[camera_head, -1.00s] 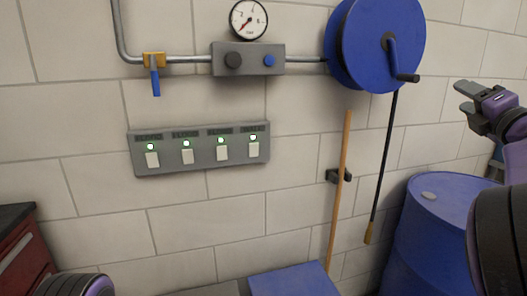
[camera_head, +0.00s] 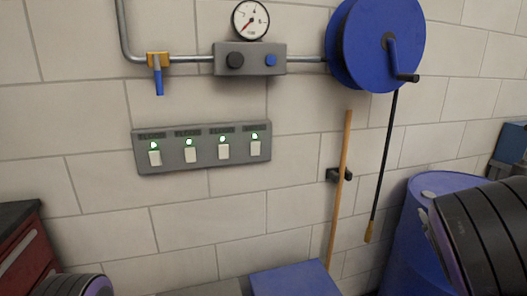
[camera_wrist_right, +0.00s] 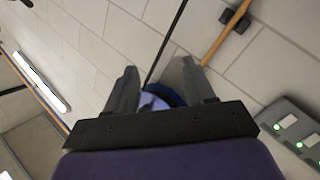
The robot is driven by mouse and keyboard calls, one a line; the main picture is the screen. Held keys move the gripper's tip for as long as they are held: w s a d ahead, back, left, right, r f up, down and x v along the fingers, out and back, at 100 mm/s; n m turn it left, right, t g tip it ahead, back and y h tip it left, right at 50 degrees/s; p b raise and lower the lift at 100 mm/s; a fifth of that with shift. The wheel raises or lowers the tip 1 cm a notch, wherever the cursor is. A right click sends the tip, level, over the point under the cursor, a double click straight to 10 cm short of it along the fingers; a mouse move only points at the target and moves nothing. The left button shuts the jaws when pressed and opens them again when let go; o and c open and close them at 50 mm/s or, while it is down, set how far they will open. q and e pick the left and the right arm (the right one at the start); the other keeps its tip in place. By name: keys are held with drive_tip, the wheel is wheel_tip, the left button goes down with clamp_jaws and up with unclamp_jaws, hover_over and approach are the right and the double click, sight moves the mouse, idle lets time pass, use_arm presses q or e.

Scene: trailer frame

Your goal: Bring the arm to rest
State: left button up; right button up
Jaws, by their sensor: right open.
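My right arm (camera_head: 480,235) shows as a dark, banded link with purple trim at the lower right of the head view, in front of the blue drum. Its gripper is outside that view. In the right wrist view my right gripper (camera_wrist_right: 160,92) is open, its two grey fingers apart with nothing held between them. The wall and a blue round thing show beyond the fingers. A small part of my left arm (camera_head: 75,287) shows at the bottom left of the head view; the left gripper is not visible.
A grey switch panel (camera_head: 203,148) with green lights is on the wall. Above are a gauge (camera_head: 251,20), a valve with blue handle (camera_head: 159,80) and a blue reel (camera_head: 365,45). A wooden pole (camera_head: 341,190), blue drum (camera_head: 405,240) and red cabinet (camera_head: 22,255) stand below.

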drive_tip(key=s+a+f+m+g, duration=0.25)
drive_tip(key=s+f, duration=0.25)
drive_tip(key=f, duration=0.4)
drive_tip(key=s+a+f+m+g, duration=0.2)
drive_tip(key=s+f+m, duration=0.15)
drive_tip(key=f, duration=0.65)
drive_tip(key=s+a+f+m+g, duration=0.25)
drive_tip(key=s+f, duration=0.35)
drive_tip(key=f, duration=0.3)
drive_tip(key=s+a+f+g+y, duration=0.1)
drive_tip(key=s+a+f+g, duration=0.2)
drive_tip(key=s, duration=0.8)
drive_tip(key=s+a+f+m+g+y, duration=0.1)
drive_tip(key=s+a+f+g, duration=0.2)
drive_tip(key=s+a+f, duration=0.4)
drive_tip(key=s+f, duration=0.4)
drive_tip(key=s, duration=0.1)
drive_tip(key=shift+a+g, duration=0.25)
drive_tip(key=shift+g, duration=0.15)
drive_tip(key=shift+w+m, duration=0.15)
drive_tip(key=shift+m, duration=0.1)
